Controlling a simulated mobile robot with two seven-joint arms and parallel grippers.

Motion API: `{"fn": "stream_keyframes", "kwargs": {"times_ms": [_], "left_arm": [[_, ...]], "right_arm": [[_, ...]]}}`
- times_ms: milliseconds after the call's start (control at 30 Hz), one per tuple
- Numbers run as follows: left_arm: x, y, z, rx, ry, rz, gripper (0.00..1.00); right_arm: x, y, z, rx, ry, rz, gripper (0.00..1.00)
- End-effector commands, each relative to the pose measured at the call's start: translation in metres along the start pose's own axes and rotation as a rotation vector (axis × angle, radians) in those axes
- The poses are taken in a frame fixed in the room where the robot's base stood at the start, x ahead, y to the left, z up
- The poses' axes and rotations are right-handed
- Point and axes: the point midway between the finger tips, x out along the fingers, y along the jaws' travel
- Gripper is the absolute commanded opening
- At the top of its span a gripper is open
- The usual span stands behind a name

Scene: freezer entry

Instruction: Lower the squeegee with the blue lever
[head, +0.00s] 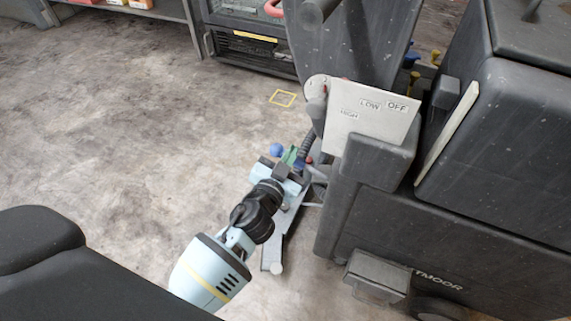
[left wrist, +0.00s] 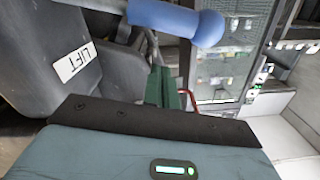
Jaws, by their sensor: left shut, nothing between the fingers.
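The blue lever's ball knob (head: 277,150) shows low beside the dark floor machine in the head view. In the left wrist view the blue lever (left wrist: 165,17) crosses the top, its round end pointing right. My left gripper (head: 291,156) is shut and empty, right beside the knob. Its green fingers (left wrist: 164,88) show just below the lever in the left wrist view; I cannot tell whether they touch it. A pale grey bar (head: 274,245) lies low behind the machine; I cannot tell if it is the squeegee. My right gripper is not in view.
The dark machine (head: 455,245) fills the right, with a white LOW/OFF/HIGH plate (head: 372,116). A LIFT label (left wrist: 75,63) shows on its body in the left wrist view. A yellow floor square (head: 283,98) lies beyond. The floor at left is clear.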

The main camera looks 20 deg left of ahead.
Motion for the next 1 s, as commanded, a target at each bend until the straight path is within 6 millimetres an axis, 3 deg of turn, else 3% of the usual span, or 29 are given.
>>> {"fn": "stream_keyframes", "kwargs": {"times_ms": [33, 200, 667, 1000], "left_arm": [[0.001, 0.002, 0.016, 0.0, -0.01, 0.002, 0.0], [0.004, 0.002, 0.028, 0.001, -0.006, 0.002, 0.0], [0.005, 0.001, 0.03, -0.001, -0.004, 0.001, 0.0], [0.005, 0.0, 0.039, -0.06, -0.005, 0.004, 0.0]], "right_arm": [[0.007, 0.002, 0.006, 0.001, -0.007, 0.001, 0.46], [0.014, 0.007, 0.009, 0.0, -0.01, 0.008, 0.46], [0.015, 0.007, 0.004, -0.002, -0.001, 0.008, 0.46], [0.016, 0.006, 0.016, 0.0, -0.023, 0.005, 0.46]]}}
